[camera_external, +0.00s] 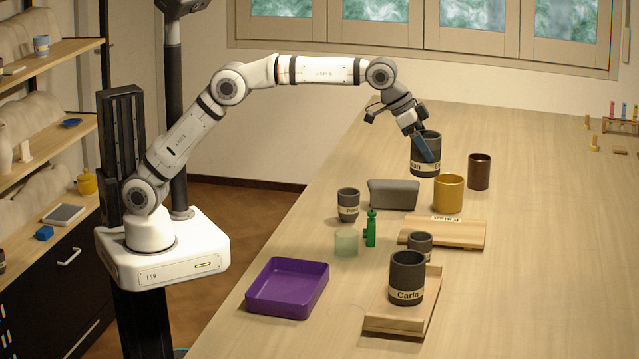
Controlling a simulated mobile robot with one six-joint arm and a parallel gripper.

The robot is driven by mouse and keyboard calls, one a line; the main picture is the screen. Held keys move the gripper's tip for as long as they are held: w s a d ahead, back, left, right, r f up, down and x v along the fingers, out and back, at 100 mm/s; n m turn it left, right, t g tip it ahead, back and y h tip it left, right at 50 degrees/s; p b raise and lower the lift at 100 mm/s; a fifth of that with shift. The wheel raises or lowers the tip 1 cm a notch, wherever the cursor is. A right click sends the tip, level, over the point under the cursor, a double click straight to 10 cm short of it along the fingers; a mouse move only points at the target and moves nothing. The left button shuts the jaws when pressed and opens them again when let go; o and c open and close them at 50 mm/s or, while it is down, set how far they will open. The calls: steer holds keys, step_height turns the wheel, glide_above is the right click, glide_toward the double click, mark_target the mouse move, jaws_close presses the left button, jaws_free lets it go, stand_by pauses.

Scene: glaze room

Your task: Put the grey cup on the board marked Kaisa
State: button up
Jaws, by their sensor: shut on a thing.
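My gripper (427,149) is shut on a large dark grey cup (430,168) and holds it upright over the far part of the table. A pale band on this cup has lettering partly hidden by a blue finger. The wooden board marked Kaisa (465,236) lies nearer the camera, below the held cup in the picture; its top looks bare. Other dark grey cups stand around: a small one with a label (348,205) at left, a large one marked Carla (406,278), and a small one (420,242) behind the Carla cup.
The Carla cup stands on a front wooden board (393,324). A yellow cup (448,194) and a dark brown cup (479,171) stand behind the Kaisa board. A grey block (394,194), green figure (371,229), pale green glass (346,243) and purple tray (287,288) are left.

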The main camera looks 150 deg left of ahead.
steer(key=shift+s+a+f, duration=0.45)
steer(key=shift+s+a, duration=0.2)
steer(key=shift+s, duration=0.2)
glide_above(421, 227)
step_height(421, 227, down, 10)
steer(key=shift+a+f, duration=0.15)
steer(key=shift+f, duration=1.85)
steer(key=shift+f, duration=0.2)
steer(key=o, duration=1.1)
